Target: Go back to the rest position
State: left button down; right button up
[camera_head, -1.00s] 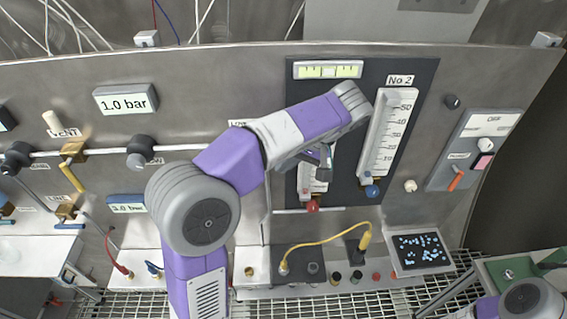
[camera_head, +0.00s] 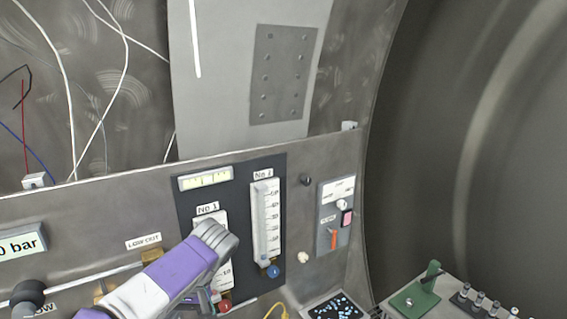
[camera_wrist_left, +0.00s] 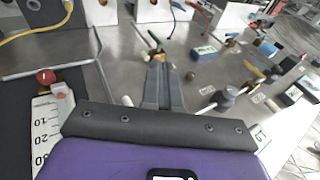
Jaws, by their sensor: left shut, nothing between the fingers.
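My left arm comes in from the bottom left of the head view, in front of the panel's flow meters. Its gripper (camera_head: 208,301) is at the bottom of the picture, partly hidden by my wrist. In the left wrist view the two fingers (camera_wrist_left: 157,62) are together with nothing between them, apart from the panel. The No 1 flow meter (camera_head: 222,274) is partly covered by my wrist; its red knob (camera_head: 224,306) shows beside the gripper. The No 2 flow meter (camera_head: 266,225) with a blue knob (camera_head: 273,271) stands clear to the right. My right gripper is not seen.
A bar display (camera_head: 20,243) and black knob (camera_head: 28,293) are at the left. A switch box (camera_head: 335,215) is right of the meters. A green stand (camera_head: 415,298) is at the bottom right. In the wrist view a yellow cable (camera_wrist_left: 30,34) lies top left.

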pick_arm(q)
jog(key=d+f+m+h+b, duration=0.3)
jog(key=d+f, duration=0.1)
jog(key=f, duration=1.4)
jog(key=d+f+m+h+b, duration=0.2)
jog(key=d+f+h+b, duration=0.15)
jog(key=f, duration=1.45)
jog(key=s+d+f+h+b, duration=0.1)
jog(key=s+d+f+b, duration=0.1)
jog(key=s+f, duration=0.3)
jog(key=s+d+f+n+t+h+b, duration=0.1)
jog(key=s+f, duration=0.4)
jog(key=f, duration=0.6)
jog(key=s+d+f+n+h+b, duration=0.1)
jog(key=s+d+f+h+b, duration=0.1)
jog(key=s+f, duration=0.4)
notch_tip(320, 180, down, 3)
jog(key=d+b, duration=0.1)
jog(key=b, duration=0.1)
jog(key=shift+t+b, duration=0.4)
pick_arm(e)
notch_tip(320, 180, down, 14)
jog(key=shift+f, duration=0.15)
